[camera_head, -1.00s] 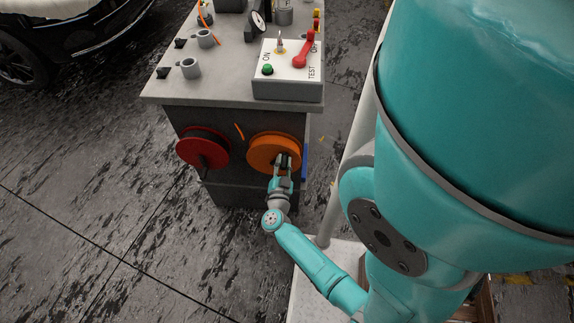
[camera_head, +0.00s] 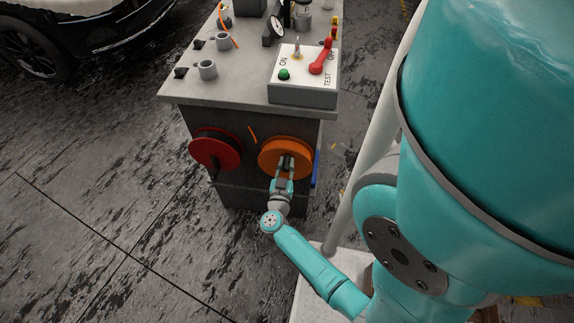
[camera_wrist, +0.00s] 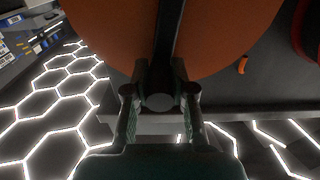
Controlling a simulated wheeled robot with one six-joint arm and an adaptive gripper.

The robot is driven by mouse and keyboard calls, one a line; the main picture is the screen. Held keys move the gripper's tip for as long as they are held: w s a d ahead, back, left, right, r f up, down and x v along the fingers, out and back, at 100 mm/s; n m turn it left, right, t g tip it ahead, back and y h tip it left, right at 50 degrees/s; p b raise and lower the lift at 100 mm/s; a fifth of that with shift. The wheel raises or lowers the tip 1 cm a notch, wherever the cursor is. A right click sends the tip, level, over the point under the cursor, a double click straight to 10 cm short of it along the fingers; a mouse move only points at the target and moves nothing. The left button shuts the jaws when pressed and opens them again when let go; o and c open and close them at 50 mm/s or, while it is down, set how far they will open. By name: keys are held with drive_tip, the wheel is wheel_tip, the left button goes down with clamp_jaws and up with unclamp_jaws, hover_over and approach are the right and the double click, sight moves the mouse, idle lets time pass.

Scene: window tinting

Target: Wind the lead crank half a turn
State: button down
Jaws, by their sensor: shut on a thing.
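An orange reel (camera_head: 272,153) is mounted on the front of the grey cart, and its orange disc also fills the top of the wrist view (camera_wrist: 110,35). A dark crank arm (camera_wrist: 166,40) crosses the disc and ends in a round grey handle (camera_wrist: 159,102). My gripper (camera_head: 285,168) is shut on this crank handle, low on the disc in the head view. In the wrist view the fingers (camera_wrist: 158,98) stand on both sides of the handle. In the head view my fingers hide most of the crank.
A red reel (camera_head: 222,153) with its own dark handle sits to the left. A car (camera_head: 60,35) stands at the upper left. The floor left of the cart is clear.

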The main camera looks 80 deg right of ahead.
drive_tip(key=shift+w+d, duration=0.1)
drive_tip(key=shift+d, duration=0.05)
drive_tip(key=c, duration=1)
unclamp_jaws()
drive_tip(key=shift+d+f, duration=0.1)
drive_tip(key=shift+d, duration=0.05)
drive_tip(key=shift+s+a, duration=0.2)
drive_tip(key=shift+a, duration=1.8)
drive_tip(key=shift+s+a, duration=0.15)
drive_tip(key=shift+a, duration=1.9)
drive_tip(key=shift+s+a, duration=0.2)
drive_tip(key=shift+a, duration=1.8)
